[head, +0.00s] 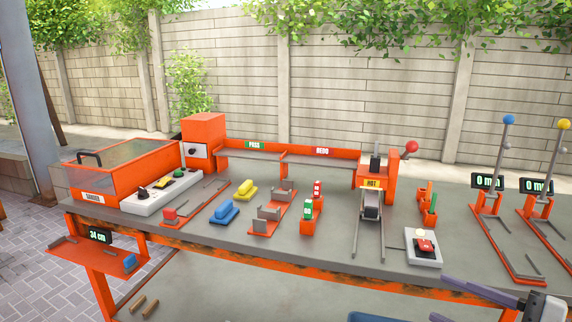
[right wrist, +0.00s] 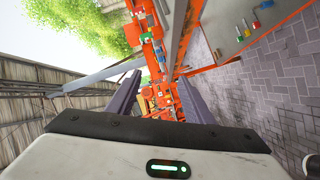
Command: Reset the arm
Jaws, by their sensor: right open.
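My right gripper (head: 438,297) comes in at the bottom right corner of the head view, in front of the bench's front edge. One long dark purple finger shows there, with a bit of the other at the bottom edge. In the right wrist view, the two fingers of my right gripper (right wrist: 159,82) stand wide apart with nothing between them. The wrist view is turned sideways, and the orange bench (right wrist: 160,60) shows beyond the fingers. My left arm and gripper show in neither view.
The grey bench top (head: 300,245) carries a red button on a white box (head: 424,258) near my right gripper. Levers with a blue knob (head: 509,120) and a yellow knob (head: 564,124) stand at the right. Blue (head: 224,213) and yellow (head: 245,190) blocks lie mid-left.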

